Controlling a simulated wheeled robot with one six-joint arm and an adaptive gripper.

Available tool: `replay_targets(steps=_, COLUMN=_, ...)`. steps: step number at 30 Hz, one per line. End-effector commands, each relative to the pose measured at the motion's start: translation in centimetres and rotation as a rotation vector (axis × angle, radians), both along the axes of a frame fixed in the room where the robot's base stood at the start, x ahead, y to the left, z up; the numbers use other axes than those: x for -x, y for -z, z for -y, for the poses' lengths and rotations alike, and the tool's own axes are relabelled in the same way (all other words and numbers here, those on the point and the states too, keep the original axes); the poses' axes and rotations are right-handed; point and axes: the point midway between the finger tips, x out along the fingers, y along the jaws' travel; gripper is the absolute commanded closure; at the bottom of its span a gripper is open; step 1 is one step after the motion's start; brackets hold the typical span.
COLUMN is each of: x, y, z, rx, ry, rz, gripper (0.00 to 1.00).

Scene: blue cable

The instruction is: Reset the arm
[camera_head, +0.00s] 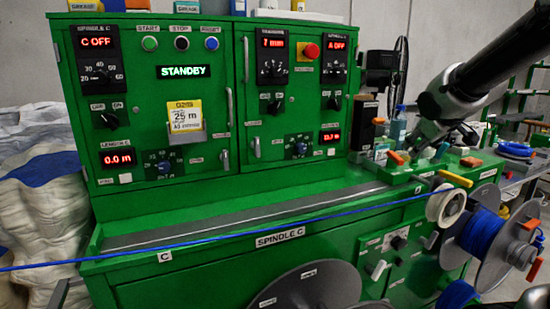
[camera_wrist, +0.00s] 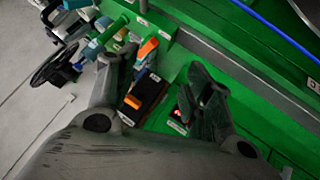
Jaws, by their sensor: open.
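My arm (camera_head: 505,65) reaches in from the upper right in the head view. My gripper (camera_head: 432,150) hangs over the right end of the green machine (camera_head: 200,214), above a shelf with small items. In the wrist view my gripper's (camera_wrist: 163,72) two dark fingers stand wide apart with nothing gripped. A black box with orange parts (camera_wrist: 145,95) shows between and beyond the fingers. I cannot tell whether the fingers touch anything. The blue cable (camera_head: 250,229) runs taut across the machine's front. It also shows at the upper right in the wrist view (camera_wrist: 270,28).
A white roller (camera_head: 446,206) and a spool of blue cable (camera_head: 482,236) sit at the right. A fan (camera_head: 386,72) and bottles stand behind the gripper. The control panel's display (camera_head: 183,71) reads STANDBY. White sacks (camera_head: 40,195) are piled at the left.

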Motion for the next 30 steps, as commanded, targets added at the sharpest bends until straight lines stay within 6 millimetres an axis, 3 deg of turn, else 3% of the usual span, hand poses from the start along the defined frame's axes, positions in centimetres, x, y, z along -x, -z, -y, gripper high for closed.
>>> replay_targets(steps=1, x=3.2, y=1.3, z=0.6, rx=-0.033, ry=0.071, rz=-0.079, gripper=0.49)
replay_targets(steps=4, x=10.0, y=3.8, z=1.0, rx=-0.111, ry=0.199, rz=-0.248, gripper=0.49)
replay_targets(steps=9, x=21.2, y=6.4, z=-1.0, rx=-0.260, ry=0.336, rz=-0.477, gripper=0.49)
replay_targets(steps=12, x=25.3, y=6.7, z=-2.5, rx=-0.329, ry=0.351, rz=-0.514, gripper=0.49)
replay_targets(steps=19, x=26.3, y=5.3, z=-3.0, rx=-0.357, ry=0.325, rz=-0.425, gripper=0.49)
replay_targets(steps=30, x=26.3, y=5.1, z=-3.0, rx=-0.355, ry=0.322, rz=-0.418, gripper=0.49)
